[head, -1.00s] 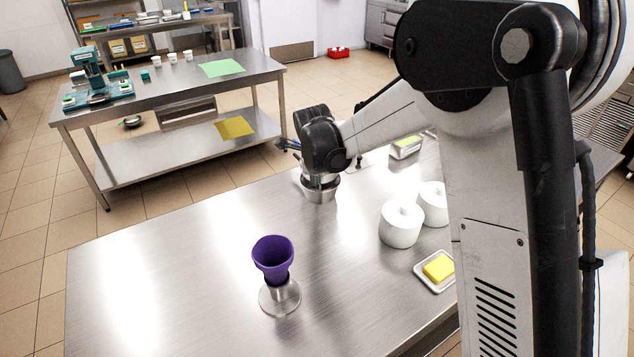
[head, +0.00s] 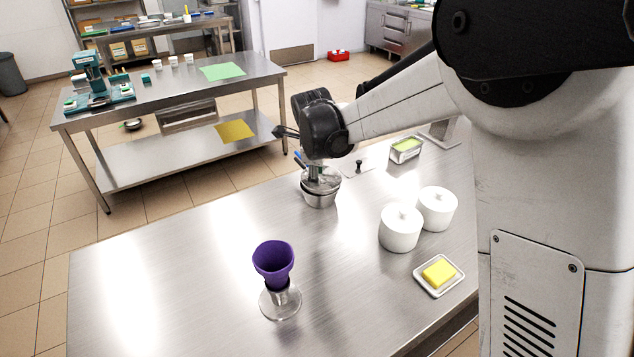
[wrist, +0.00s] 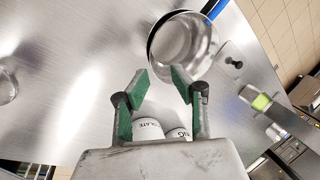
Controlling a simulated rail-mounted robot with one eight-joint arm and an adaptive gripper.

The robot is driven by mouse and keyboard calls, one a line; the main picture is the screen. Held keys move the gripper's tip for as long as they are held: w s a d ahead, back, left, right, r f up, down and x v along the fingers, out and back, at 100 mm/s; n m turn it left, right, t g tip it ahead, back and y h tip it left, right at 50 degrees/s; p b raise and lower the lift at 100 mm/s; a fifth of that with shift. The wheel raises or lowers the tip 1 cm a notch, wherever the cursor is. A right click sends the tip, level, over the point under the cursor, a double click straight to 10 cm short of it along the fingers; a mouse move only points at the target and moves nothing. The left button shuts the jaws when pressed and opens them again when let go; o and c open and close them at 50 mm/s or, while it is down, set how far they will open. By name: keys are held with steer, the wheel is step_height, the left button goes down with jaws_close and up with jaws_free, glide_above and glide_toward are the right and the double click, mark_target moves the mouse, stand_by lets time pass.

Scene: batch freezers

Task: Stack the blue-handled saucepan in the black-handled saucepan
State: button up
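A steel saucepan (head: 316,184) stands on the near table under my gripper, with a blue handle (head: 299,158) pointing back and left. A second steel wall (head: 320,201) shows just beneath it, so two pans appear nested; how deeply I cannot tell.
A purple cup-like piece on a steel base (head: 274,262) stands at the front. Two white lidded jars (head: 401,228) and a butter dish (head: 439,274) are to the right. A flat plate with a black knob (head: 359,166) lies right of the pans. The table's left side is clear.

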steer(key=v, duration=0.7)
steer(key=s+d+r+n+t, duration=0.1)
steer(key=s+d+r+n, duration=0.35)
steer(key=s+d, duration=0.35)
steer(key=s+d+r+n+t, duration=0.1)
steer(key=s+d+r+n, duration=0.3)
steer(key=s+d+n, duration=0.3)
steer(key=s+d+f+n, duration=0.2)
steer(key=s+d+n, duration=0.2)
steer(key=s, duration=0.4)
steer(key=s+d+f+n+t, duration=0.1)
steer(key=s+d+n, duration=0.3)
steer(key=s, duration=0.4)
steer(key=shift+s+d+f+t, duration=0.15)
steer(key=shift+s+f+t, duration=0.2)
steer(key=shift+f, duration=0.55)
steer(key=shift+f, duration=0.1)
